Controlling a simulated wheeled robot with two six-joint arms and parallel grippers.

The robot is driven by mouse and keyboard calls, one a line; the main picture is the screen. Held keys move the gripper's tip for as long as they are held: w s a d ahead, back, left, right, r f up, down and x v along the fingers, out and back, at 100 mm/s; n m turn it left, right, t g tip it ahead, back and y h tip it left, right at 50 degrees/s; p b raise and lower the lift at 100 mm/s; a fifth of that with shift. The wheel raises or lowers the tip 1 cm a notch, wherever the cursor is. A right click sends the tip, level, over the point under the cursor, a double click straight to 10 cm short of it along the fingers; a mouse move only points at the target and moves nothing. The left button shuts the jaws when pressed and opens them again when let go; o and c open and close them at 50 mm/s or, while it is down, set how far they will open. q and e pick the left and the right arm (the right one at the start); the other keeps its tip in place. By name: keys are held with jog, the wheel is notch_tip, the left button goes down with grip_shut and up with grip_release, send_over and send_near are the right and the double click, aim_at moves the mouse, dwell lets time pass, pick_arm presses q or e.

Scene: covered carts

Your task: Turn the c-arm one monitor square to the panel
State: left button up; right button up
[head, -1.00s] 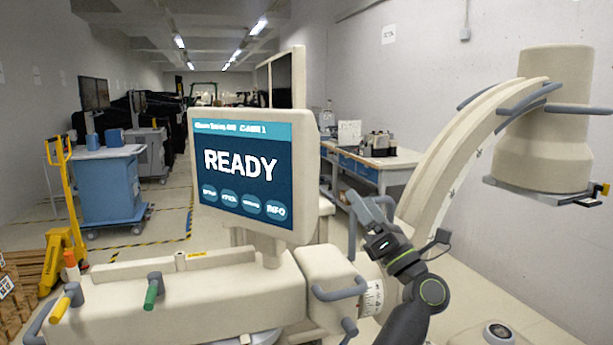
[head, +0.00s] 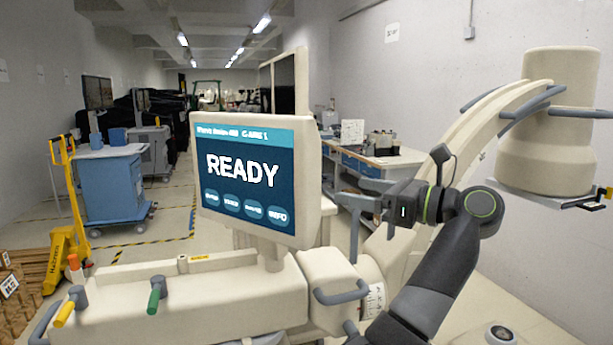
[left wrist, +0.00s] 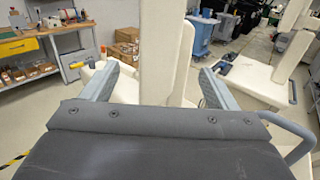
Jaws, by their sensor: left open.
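The C-arm monitor (head: 312,190) is a cream box with a blue screen reading READY. It stands on a short post (head: 268,250) above the long cream panel housing (head: 210,300). Its screen faces me at a slight slant. My left gripper (head: 352,205) is open and empty, just right of the monitor's right edge and pointing at it. In the left wrist view, the monitor's cream edge (left wrist: 165,50) stands upright between the two spread fingers, without clear contact. My right gripper is not in view.
A yellow lever (head: 65,312) and a green lever (head: 154,298) stick out of the housing. The curved cream C-arm (head: 470,140) rises behind my left arm. A blue cart (head: 112,190) and a yellow pallet truck (head: 62,220) stand at the left. A workbench (head: 375,165) is behind.

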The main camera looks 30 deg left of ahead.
aim_at(315, 182)
pick_arm(q)
jog(key=a+p, duration=0.3)
jog(key=a, duration=0.8)
jog(key=shift+w+a+r+p, duration=0.1)
jog(key=shift+a+p, duration=0.1)
jog(key=shift+p, duration=0.2)
jog(key=shift+a, duration=0.4)
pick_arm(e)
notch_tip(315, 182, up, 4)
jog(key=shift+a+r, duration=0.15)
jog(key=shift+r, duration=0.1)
